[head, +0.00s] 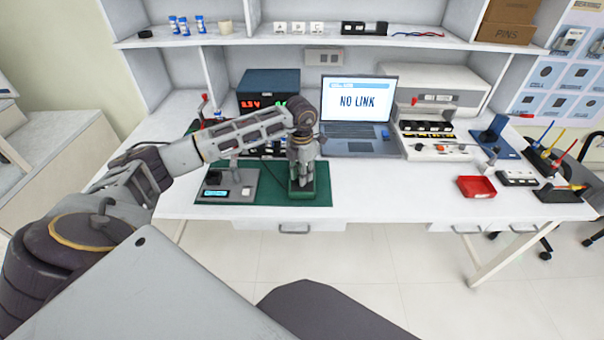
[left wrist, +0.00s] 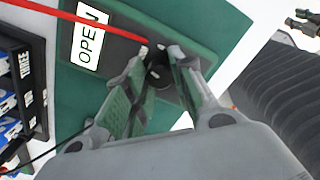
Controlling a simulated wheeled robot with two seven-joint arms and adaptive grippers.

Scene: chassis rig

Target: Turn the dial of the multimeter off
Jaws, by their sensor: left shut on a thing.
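The multimeter is a dark green case with a dark face (left wrist: 122,52) in the left wrist view. My right gripper is not in view.
A green mat (head: 222,199) lies under a grey device (head: 226,186) left of the gripper. A laptop (head: 352,146) reading "NO LINK" stands behind. A red tray (head: 477,187) and several tools are at the right. The white bench between the mat and tray is clear.

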